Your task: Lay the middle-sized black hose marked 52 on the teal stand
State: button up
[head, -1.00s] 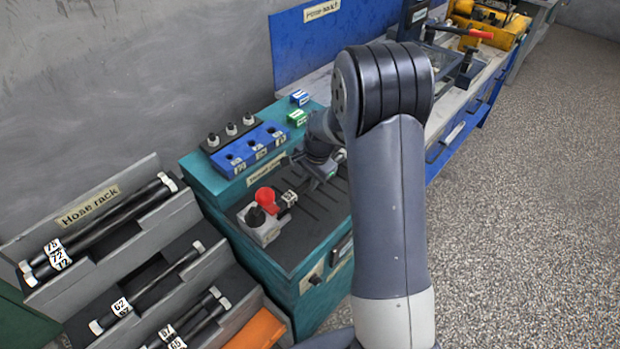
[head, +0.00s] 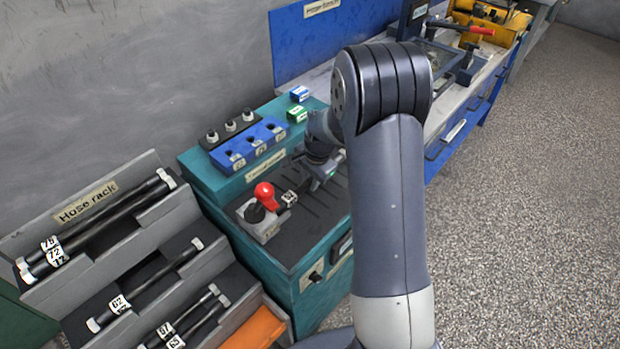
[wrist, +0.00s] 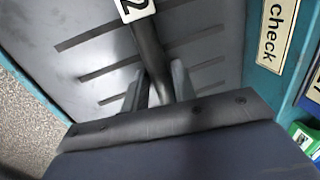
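The black hose (wrist: 150,50) runs between the two fingers of my gripper (wrist: 160,78) in the wrist view, which sit close against its sides. Its white tag (wrist: 137,8) is cut by the frame edge and shows only a 2. The hose is at the slotted dark top of the teal stand (head: 222,183); whether it rests fully on it I cannot tell. In the head view my gripper (head: 318,178) is low over the stand's top, and my arm hides part of it. The tag shows there beside the red knob, its number unreadable.
A red knob (head: 264,190) on a grey block stands at the top's left. A blue block with sockets (head: 247,147) and a green box (head: 297,114) are behind. The hose rack (head: 90,200) at left holds several tagged hoses.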

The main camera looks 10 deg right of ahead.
jog(key=o, duration=0.4)
jog(key=shift+s, duration=0.1)
jog(key=v, duration=1.1)
jog(key=shift+w, duration=0.2)
jog(key=shift+a+f, duration=0.1)
jog(key=shift+f, duration=0.05)
jog(key=x, duration=1)
jog(key=shift+f, duration=0.45)
jog(key=shift+r, duration=0.4)
